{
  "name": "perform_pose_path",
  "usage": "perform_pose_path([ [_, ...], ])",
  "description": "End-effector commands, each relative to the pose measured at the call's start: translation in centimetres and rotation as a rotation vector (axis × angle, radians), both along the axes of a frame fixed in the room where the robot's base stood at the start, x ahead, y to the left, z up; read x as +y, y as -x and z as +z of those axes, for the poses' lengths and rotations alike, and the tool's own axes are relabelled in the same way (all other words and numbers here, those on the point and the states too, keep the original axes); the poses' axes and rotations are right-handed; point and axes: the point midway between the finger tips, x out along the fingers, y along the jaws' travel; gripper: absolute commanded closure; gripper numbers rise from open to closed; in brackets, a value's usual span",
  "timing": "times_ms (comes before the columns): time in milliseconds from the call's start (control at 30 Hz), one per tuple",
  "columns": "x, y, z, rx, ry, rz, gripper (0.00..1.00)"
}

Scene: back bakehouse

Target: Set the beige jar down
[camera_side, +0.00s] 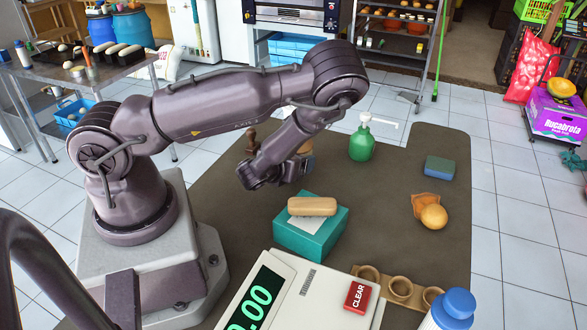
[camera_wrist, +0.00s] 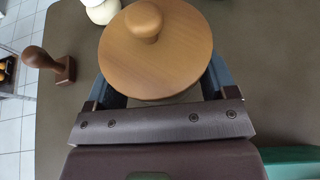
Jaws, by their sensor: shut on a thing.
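The jar in my gripper shows in the wrist view mainly as a round wooden lid with a knob (camera_wrist: 150,55). Its body is almost wholly hidden under the lid, with only a pale sliver below the rim. The blue-grey fingers of my gripper (camera_wrist: 163,88) are shut on it from both sides. In the side view my gripper (camera_side: 295,167) is over the brown table top, behind the teal box. A tan-brown part of the jar's lid (camera_side: 307,147) shows there behind the wrist. I cannot tell whether the jar's base touches the table.
A dark wooden stamp (camera_wrist: 62,68) stands left of the jar, and a cream object (camera_wrist: 100,10) is close beyond it. A green pump bottle (camera_side: 362,145) stands behind right.

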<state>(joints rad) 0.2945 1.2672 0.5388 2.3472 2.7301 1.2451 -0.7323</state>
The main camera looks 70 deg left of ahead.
Motion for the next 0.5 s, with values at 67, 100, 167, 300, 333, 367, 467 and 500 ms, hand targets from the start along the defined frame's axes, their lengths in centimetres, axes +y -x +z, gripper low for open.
perform_pose_path([
  [67, 0.1, 0.0, -1.2, 0.002, -0.002, -0.001, 0.61],
  [100, 0.1, 0.0, -1.7, 0.003, -0.003, -0.001, 0.61],
  [167, 0.0, 0.0, -2.3, 0.001, -0.003, -0.001, 0.61],
  [300, 0.0, 0.0, -2.9, -0.002, -0.003, 0.0, 0.61],
  [333, 0.0, 0.0, -2.9, -0.002, -0.002, 0.0, 0.61],
  [367, 0.0, 0.0, -2.8, -0.002, -0.002, 0.0, 0.61],
  [467, 0.0, 0.0, -2.8, -0.002, -0.002, 0.0, 0.61],
  [500, 0.0, 0.0, -2.8, -0.002, -0.002, 0.0, 0.61],
])
